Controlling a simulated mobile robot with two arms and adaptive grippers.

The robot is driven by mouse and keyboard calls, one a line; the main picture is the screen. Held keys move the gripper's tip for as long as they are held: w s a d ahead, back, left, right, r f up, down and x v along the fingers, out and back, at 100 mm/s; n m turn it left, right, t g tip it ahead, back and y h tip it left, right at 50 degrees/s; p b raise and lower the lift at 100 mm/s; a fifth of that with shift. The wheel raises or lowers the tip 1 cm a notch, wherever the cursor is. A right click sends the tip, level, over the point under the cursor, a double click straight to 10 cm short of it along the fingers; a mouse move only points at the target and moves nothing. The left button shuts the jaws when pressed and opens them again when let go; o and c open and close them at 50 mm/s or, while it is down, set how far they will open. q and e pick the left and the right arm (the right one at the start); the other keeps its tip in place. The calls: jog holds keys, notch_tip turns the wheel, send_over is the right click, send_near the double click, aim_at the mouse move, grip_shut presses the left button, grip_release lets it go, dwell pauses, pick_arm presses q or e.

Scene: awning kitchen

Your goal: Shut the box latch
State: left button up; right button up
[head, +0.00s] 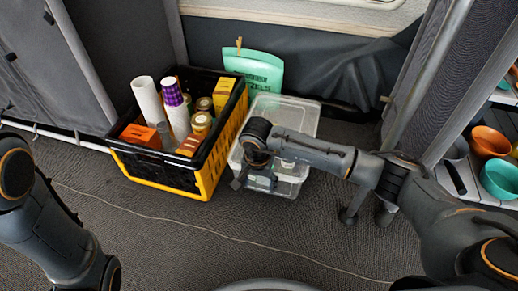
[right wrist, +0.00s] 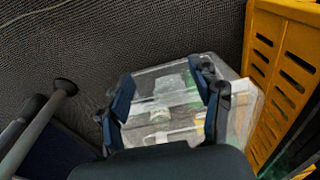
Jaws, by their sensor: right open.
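A clear plastic box (head: 300,116) with a translucent lid stands on the floor, right of the black and yellow crate. White and green items show through its walls. My right gripper (head: 256,180) is over the near side of the box and hides part of it. In the right wrist view the box (right wrist: 158,82) lies beyond and between the spread fingers of the right gripper (right wrist: 166,104), which is open and empty. I cannot make out the latch or whether a finger touches the box. My left arm shows at the left edge; its gripper is out of frame.
The yellow and black crate (head: 160,178) stands close left of the box, full of bottles, rolls and cartons. A mint-green bag (head: 262,70) stands behind. Shelves with an orange bowl (head: 489,141) and a teal bowl (head: 500,178) are at right. Floor in front is clear except a thin cord.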

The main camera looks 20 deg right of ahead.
notch_tip(320, 180, up, 14)
jog(key=p, duration=0.8)
jog(key=shift+r+g+y, duration=0.15)
jog(key=shift+g+y, duration=0.15)
jog(key=shift+g, duration=0.1)
